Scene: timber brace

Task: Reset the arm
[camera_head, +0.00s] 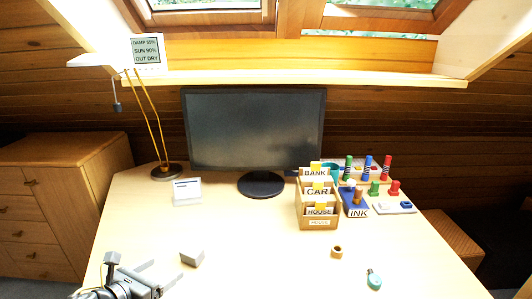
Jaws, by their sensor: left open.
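My left gripper (164,273) is at the lower left, over the near left part of the desk. Its two pale fingers are apart and point right, with nothing seen between them. A small grey block (193,258) lies on the desk just beyond and to the right of the fingertips, apart from them. My right gripper and arm are not in this view.
The desk (235,235) holds a monitor (254,129), a lamp (166,171), a white card stand (187,191), a labelled card box (318,222), an ink pad with stamps (354,201), a wooden ring (337,252) and a teal item (374,279). The front middle is clear.

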